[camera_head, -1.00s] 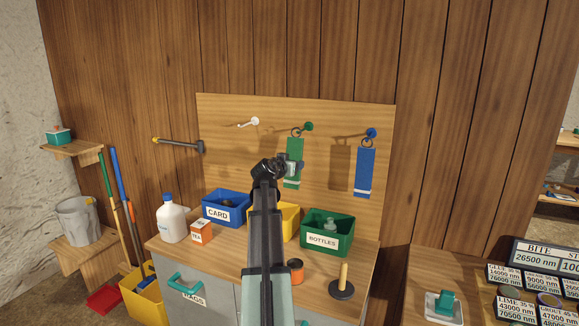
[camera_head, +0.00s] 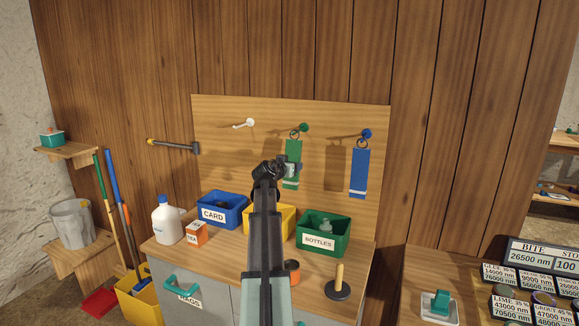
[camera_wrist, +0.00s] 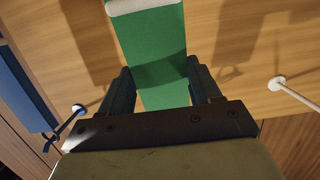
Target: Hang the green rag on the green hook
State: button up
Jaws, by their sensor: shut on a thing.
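The green rag (camera_head: 293,150) hangs upright with a white stripe near its lower end. Its ring (camera_head: 295,133) overlaps the peg of the green hook (camera_head: 304,128), just left of the knob; I cannot tell for sure whether it is around the peg. My gripper (camera_head: 285,168) is at the rag's lower half and partly covers it. In the wrist view the rag (camera_wrist: 155,45) passes between the two fingers of my gripper (camera_wrist: 163,85), which are shut on it. The ring and green hook are hidden in the wrist view.
A blue rag (camera_head: 359,172) hangs on the blue hook (camera_head: 366,133) to the right. The white hook (camera_head: 249,123) to the left is bare. Blue, yellow and green bins (camera_head: 323,248) stand on the cabinet below the board (camera_head: 220,145). A hammer (camera_head: 175,146) is further left.

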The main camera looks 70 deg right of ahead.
dwell(0.4)
jog(key=o, duration=1.2)
jog(key=shift+a, duration=0.1)
jog(key=v, duration=1.3)
jog(key=shift+a+r, duration=0.1)
jog(key=shift+a, duration=0.25)
